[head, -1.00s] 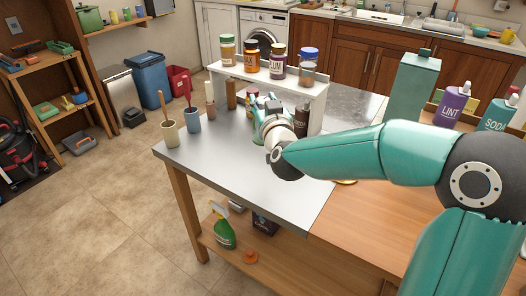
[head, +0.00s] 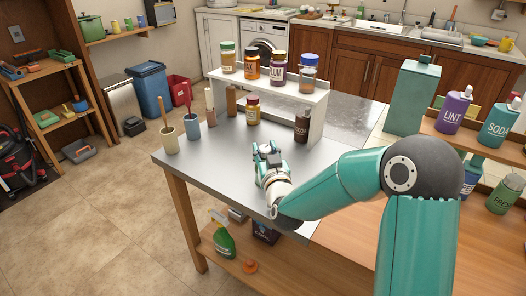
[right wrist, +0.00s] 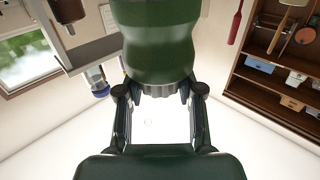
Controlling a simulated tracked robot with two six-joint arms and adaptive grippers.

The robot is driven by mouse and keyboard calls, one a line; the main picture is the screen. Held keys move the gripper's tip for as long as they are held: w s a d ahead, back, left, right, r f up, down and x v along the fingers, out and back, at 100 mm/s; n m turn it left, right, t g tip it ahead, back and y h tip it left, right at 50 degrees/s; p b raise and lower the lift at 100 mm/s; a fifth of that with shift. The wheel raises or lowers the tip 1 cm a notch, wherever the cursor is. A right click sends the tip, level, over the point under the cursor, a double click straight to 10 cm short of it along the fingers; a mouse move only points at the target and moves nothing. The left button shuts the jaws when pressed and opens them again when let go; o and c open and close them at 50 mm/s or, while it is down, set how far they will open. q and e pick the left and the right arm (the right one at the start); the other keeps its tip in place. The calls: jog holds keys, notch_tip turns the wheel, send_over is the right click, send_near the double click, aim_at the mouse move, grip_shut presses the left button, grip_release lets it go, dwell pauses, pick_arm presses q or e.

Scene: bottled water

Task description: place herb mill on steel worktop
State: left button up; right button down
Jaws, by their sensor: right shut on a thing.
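The herb mill appears to be the dark green, rounded body (right wrist: 160,40) with a ribbed lower edge in the right wrist view. My right gripper (head: 267,150) is shut on it; its two fingers also show in the right wrist view (right wrist: 160,100), one on each side. In the head view the gripper hides most of the mill. The steel worktop (head: 222,168) is a grey metal top on a wooden frame. The gripper is over it, in front of the white riser. I cannot tell whether the mill touches the steel. My left gripper is out of view.
A white riser (head: 310,103) with several jars stands behind the gripper. Two cups with utensils stand at the left edge. Bare steel lies left of the gripper.

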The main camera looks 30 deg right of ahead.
jog(key=c, duration=0.7)
grip_release()
jog(key=shift+s, duration=0.1)
jog(key=b+v, duration=0.8)
jog(key=v, duration=0.3)
jog(key=shift+s+a+b, duration=0.2)
jog(key=shift+s+b, duration=0.15)
jog(key=shift+b, duration=0.05)
